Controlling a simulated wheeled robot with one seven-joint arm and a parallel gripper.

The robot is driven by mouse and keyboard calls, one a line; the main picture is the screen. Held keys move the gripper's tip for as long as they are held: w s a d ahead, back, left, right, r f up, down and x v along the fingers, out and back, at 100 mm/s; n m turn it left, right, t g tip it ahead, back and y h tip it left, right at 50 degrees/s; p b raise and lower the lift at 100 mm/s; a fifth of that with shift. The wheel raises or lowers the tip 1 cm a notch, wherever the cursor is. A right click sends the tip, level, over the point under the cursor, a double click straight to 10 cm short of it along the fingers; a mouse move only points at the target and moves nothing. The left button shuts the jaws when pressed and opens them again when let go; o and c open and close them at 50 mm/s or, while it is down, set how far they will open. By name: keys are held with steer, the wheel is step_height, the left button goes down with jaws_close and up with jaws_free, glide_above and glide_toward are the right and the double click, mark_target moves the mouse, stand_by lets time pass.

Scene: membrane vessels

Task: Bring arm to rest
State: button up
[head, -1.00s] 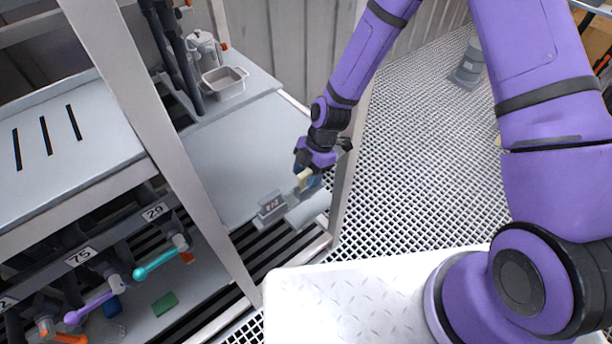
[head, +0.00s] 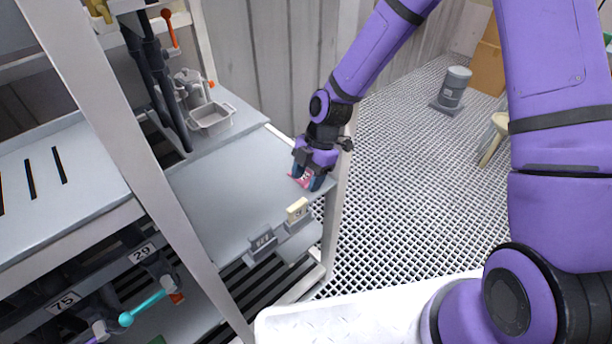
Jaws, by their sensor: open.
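My gripper (head: 308,182) hangs at the end of my purple arm, over the right edge of the grey shelf (head: 225,195), beside the white upright post. Its fingers are open and point down. A small pink piece (head: 301,179) shows at the fingers; I cannot tell whether it lies on the shelf behind them or is part of the gripper. A cream block (head: 297,209) with a dark mark stands in a grey holder at the shelf's front edge, apart from and below the gripper.
A second grey holder with a label (head: 262,242) sits left of the cream block. A grey tray (head: 212,117) and a metal pot (head: 188,80) stand at the back. A teal valve handle (head: 142,309) is at lower left. Grating floor (head: 420,170) is open on the right.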

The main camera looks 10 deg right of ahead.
steer(key=s+d+r+m+t+h, duration=0.2)
steer(key=d+r+m, duration=0.4)
steer(key=r, duration=0.5)
steer(key=s+d+r+m+t+h, duration=0.1)
steer(key=d+r+m+t, duration=0.1)
steer(key=d+r+m, duration=0.65)
steer(key=s+d+r+m+t, duration=0.2)
steer(key=s+r+m, duration=0.3)
steer(key=s+r, duration=0.3)
steer(key=s+d+r+m+t, duration=0.1)
steer(key=s+d+r+m, duration=0.4)
steer(key=s+r, duration=0.3)
steer(key=shift+s+r+t+h, duration=0.35)
steer(key=shift+s+t+h, duration=0.05)
steer(key=shift+s, duration=0.35)
steer(key=shift+d, duration=0.1)
